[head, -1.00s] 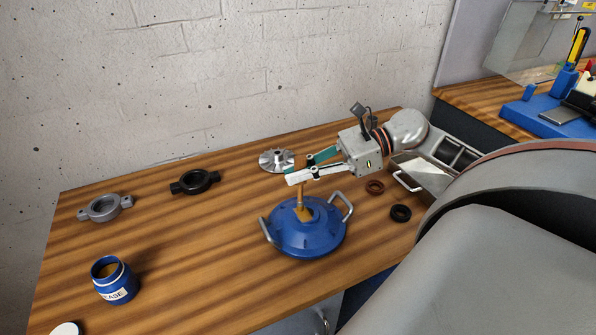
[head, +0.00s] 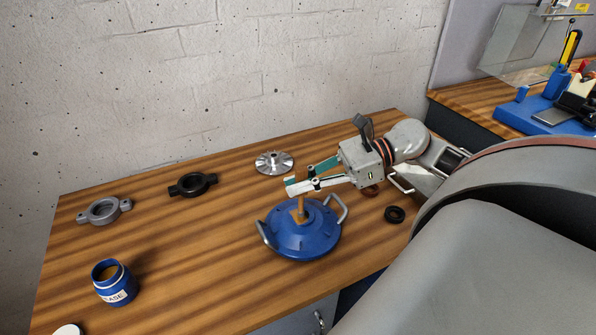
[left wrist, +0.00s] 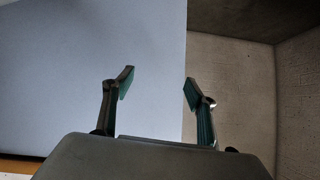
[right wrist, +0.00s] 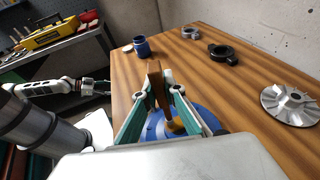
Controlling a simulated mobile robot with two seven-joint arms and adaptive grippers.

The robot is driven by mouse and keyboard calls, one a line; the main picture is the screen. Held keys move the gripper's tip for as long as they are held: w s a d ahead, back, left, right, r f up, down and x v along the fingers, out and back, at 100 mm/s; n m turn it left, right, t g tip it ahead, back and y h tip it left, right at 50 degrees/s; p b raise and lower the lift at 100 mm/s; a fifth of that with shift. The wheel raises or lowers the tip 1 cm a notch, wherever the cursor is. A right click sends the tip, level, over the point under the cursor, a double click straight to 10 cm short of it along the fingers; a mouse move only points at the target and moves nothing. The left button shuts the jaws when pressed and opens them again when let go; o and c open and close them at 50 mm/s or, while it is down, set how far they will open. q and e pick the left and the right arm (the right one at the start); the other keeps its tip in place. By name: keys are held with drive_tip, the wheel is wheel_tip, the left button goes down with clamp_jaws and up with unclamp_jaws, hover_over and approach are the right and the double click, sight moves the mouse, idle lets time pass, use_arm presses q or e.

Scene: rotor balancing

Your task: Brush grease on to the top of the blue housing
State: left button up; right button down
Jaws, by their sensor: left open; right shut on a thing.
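The blue housing (head: 300,241), a round domed part with two metal handles, sits on the wooden table. It also shows in the right wrist view (right wrist: 203,116), partly behind my gripper. My right gripper (head: 294,187) is above the housing and shut on a brown brush (right wrist: 158,88). The brush (head: 299,209) points down, its lower end at the top of the housing. Touching cannot be told for certain. The open blue grease jar (head: 114,284) stands at the front left. My left gripper (left wrist: 157,85) is open and empty, facing a plain panel.
A grey ring bracket (head: 104,211), a black ring bracket (head: 193,185) and a silver impeller (head: 274,163) lie along the back. A black ring (head: 395,214) and a reddish ring (head: 371,190) lie right of the housing. The table's left middle is clear.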

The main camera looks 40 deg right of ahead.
sight(299, 170)
use_arm(q)
drive_tip(key=shift+r, duration=0.15)
use_arm(e)
drive_tip(key=shift+s, duration=0.25)
use_arm(q)
drive_tip(key=shift+w+r, duration=0.1)
use_arm(e)
drive_tip(key=shift+r, duration=0.1)
drive_tip(key=shift+r+p, duration=1.95)
drive_tip(key=shift+r, duration=1)
use_arm(q)
drive_tip(key=r, duration=0.2)
drive_tip(key=w+r, duration=0.1)
drive_tip(key=r, duration=0.1)
drive_tip(key=shift+r, duration=0.3)
